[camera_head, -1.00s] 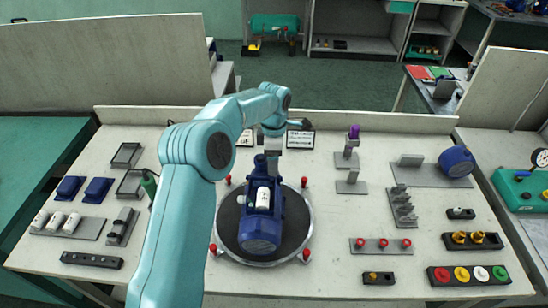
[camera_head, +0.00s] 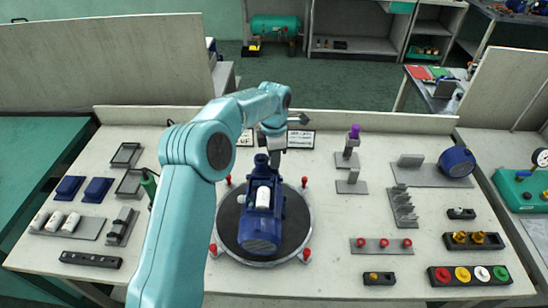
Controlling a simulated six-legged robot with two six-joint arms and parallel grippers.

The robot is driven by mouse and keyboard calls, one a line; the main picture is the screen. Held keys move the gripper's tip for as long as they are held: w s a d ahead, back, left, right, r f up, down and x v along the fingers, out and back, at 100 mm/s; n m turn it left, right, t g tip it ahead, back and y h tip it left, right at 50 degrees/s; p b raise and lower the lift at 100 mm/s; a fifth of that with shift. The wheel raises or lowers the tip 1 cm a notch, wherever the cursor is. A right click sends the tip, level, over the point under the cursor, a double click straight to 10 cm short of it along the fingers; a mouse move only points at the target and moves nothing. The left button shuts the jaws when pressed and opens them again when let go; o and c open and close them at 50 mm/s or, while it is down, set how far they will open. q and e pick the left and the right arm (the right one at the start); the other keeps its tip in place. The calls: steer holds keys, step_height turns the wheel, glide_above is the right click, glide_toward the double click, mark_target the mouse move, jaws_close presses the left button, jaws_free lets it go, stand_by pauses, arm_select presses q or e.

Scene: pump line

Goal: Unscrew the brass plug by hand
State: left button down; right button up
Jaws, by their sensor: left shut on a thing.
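A blue pump (camera_head: 260,230) with a white cylinder (camera_head: 263,197) on it lies on a round dark turntable (camera_head: 228,222) in the middle of the bench. My left gripper (camera_head: 274,160) points down at the pump's far end, beside its blue upright part (camera_head: 261,162). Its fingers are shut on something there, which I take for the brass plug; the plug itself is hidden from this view. My right gripper is not in view.
Red knobs (camera_head: 306,254) stand around the turntable. To the right are a black holder with brass fittings (camera_head: 460,237), a small black block (camera_head: 379,278) and grey stands (camera_head: 403,208). Blue trays (camera_head: 97,189) lie at the left. Bare bench shows right of the turntable.

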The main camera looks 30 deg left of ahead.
arm_select(q)
steer(key=shift+n, duration=1.4)
steer(key=shift+n+b, duration=0.35)
steer(key=shift+n, duration=0.55)
steer(key=shift+f+n, duration=0.1)
steer(key=shift+n, duration=0.5)
